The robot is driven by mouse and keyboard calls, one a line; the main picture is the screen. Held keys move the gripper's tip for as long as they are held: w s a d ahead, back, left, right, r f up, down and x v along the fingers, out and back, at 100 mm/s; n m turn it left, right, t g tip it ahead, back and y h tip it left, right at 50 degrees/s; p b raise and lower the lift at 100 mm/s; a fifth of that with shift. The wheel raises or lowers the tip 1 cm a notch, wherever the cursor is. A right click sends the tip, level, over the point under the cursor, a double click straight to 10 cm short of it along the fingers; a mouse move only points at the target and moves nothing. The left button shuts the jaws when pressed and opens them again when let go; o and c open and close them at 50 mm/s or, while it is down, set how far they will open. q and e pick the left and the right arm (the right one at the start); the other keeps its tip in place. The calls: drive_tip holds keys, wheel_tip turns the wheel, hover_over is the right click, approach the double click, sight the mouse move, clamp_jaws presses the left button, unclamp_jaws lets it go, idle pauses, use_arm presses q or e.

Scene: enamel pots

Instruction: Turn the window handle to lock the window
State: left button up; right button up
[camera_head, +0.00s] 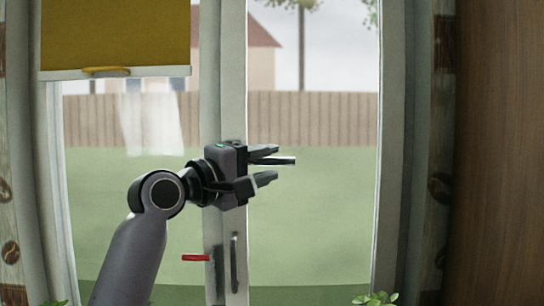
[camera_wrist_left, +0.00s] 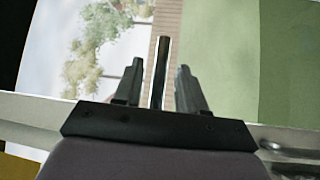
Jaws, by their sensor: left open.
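A short red window handle (camera_head: 195,257) points left, roughly horizontal, from a grey plate on the pale middle window frame. A grey vertical handle (camera_head: 234,262) is just right of it on the same frame. My left gripper (camera_head: 273,163) is open, pointing right, above both handles and in front of the right pane; it appears clear of them. In the left wrist view its two fingers (camera_wrist_left: 158,88) are apart, with a thin rod between them. A metallic piece (camera_wrist_left: 292,152) at that view's lower right may be the grey handle. My right gripper is out of view.
A yellow blind (camera_head: 115,35) hangs over the upper left pane. Patterned curtains stand at both sides, and a brown wooden panel (camera_head: 505,150) is at the right. Green plant leaves (camera_head: 375,298) show at the bottom edge.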

use_arm(q)
drive_tip(key=shift+x, duration=1.05)
clamp_jaws()
